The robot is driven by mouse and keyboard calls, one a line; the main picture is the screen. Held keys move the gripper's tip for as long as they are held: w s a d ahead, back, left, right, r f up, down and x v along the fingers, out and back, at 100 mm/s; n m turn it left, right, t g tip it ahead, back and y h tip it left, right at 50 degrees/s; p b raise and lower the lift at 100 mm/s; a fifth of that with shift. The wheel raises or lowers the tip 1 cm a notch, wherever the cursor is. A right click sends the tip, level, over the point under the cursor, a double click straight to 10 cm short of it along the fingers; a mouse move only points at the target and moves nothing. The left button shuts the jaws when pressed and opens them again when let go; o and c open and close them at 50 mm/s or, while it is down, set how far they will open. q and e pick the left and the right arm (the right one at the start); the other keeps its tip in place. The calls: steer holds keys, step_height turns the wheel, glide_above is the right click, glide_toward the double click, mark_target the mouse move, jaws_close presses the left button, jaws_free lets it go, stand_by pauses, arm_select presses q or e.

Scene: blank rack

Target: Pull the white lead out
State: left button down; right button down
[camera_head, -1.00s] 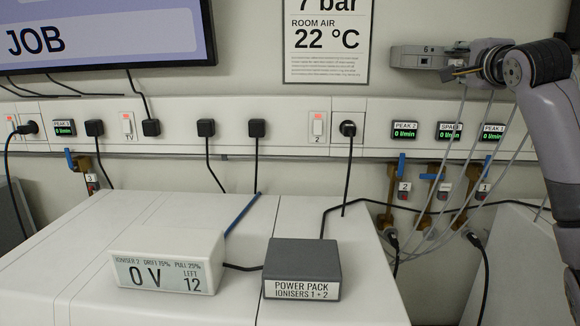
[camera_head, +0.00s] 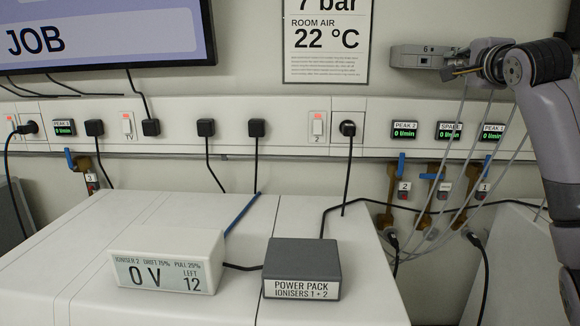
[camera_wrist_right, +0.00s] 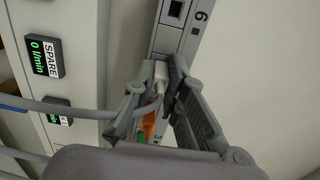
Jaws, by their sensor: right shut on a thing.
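My right gripper (camera_head: 458,72) is at the grey socket strip (camera_head: 417,57) marked 6 on the wall. In the right wrist view, its two fingers (camera_wrist_right: 163,80) stand on either side of a white plug (camera_wrist_right: 161,72) and are shut on it. The plug sits up against the strip (camera_wrist_right: 182,38), and I cannot tell whether it is still seated. A pale lead (camera_wrist_right: 95,109) bends away from it to the left. An orange plug (camera_wrist_right: 149,124) and a green one (camera_wrist_right: 140,137) show between the fingers. My left gripper is out of view.
Several pale leads (camera_head: 455,150) hang below the strip. Flow displays (camera_head: 448,131) and blue-handled valves (camera_head: 433,176) are on the wall beneath. A dark power pack (camera_head: 303,269) and a white ioniser display (camera_head: 167,262) stand on the white bench (camera_head: 85,247).

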mark_target(464, 63)
stand_by(0.6)
steer(key=shift+s+a+f+b, duration=0.1)
steer(key=shift+s+f+b, duration=0.15)
steer(key=shift+b, duration=0.3)
steer(key=shift+s+r+b, duration=0.25)
steer(key=shift+s+b, duration=0.25)
steer(key=shift+s, duration=0.75)
steer(key=shift+s+a+b, duration=0.1)
steer(key=shift+s+b, duration=1)
steer(key=shift+s, duration=0.3)
steer(key=shift+s, duration=0.15)
